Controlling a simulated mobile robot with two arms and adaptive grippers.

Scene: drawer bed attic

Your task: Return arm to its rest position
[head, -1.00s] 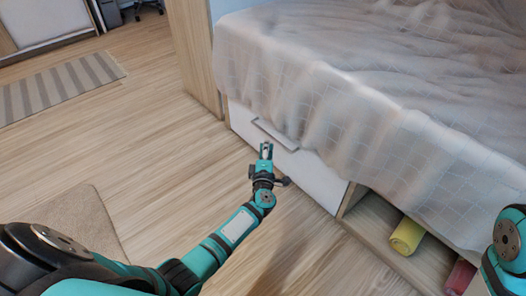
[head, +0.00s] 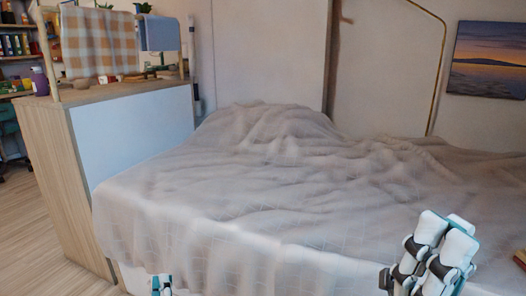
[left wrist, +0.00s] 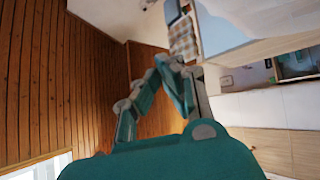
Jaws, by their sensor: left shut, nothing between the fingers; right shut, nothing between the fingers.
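My left gripper (head: 161,279) shows only as fingertips at the bottom edge of the head view, in front of the bed's near side. Its fingers are closed together with nothing between them. In the left wrist view its fingers (left wrist: 160,62) meet at the tips, pointing into the room and clear of any object. My right gripper (head: 447,226) stands upright at the lower right of the head view, in front of the blanket, shut and empty. Most of both arms is out of the head view.
The bed with its pale blanket (head: 270,190) fills the middle. A wooden cabinet (head: 60,170) stands at the left, with a checked cloth (head: 90,45) above it; the cloth also shows in the left wrist view (left wrist: 183,40). Wooden floor is clear at lower left.

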